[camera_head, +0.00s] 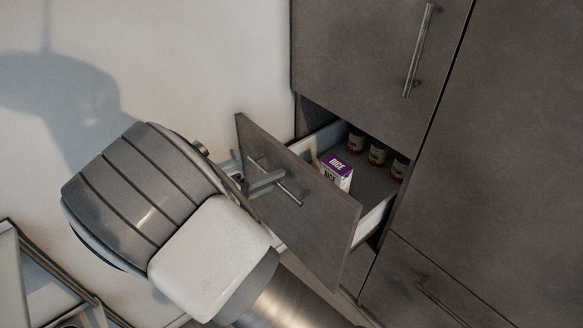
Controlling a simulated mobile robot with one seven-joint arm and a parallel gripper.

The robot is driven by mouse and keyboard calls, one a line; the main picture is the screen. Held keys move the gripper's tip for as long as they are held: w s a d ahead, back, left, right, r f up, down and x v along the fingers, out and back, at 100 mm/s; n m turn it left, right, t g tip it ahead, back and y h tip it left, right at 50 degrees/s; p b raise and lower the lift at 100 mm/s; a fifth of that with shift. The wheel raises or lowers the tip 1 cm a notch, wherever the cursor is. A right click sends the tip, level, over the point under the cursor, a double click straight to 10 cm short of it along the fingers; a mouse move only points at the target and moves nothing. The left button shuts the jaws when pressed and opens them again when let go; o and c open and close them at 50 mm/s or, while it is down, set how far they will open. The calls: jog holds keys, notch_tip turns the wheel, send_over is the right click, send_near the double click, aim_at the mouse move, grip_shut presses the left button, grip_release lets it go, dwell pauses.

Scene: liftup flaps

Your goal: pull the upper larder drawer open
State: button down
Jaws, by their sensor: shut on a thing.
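The upper larder drawer, with its dark grey front (310,220), stands pulled out from the tall cabinet. Its bar handle (275,180) is on the outer face of the front. My gripper (268,183) is at the handle, shut on it near its middle. Most of the gripper body is hidden behind my bulky grey and white arm link. Inside the drawer are a purple and white rice box (337,170) and several small jars (377,153) at the back.
Above is a cabinet door (370,60) with a vertical bar handle (418,50). Below is another closed drawer front (430,285) with a handle. A tall dark panel (510,170) stands right. A pale wall (200,60) is on the left. A framed edge (50,265) shows at lower left.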

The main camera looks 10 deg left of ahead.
jog(key=f+v, duration=0.3)
jog(key=v, duration=1.5)
jog(key=shift+s+a+f, duration=0.15)
jog(key=shift+s+a, duration=0.1)
jog(key=shift+s, duration=0.15)
jog(key=c, duration=0.9)
grip_release()
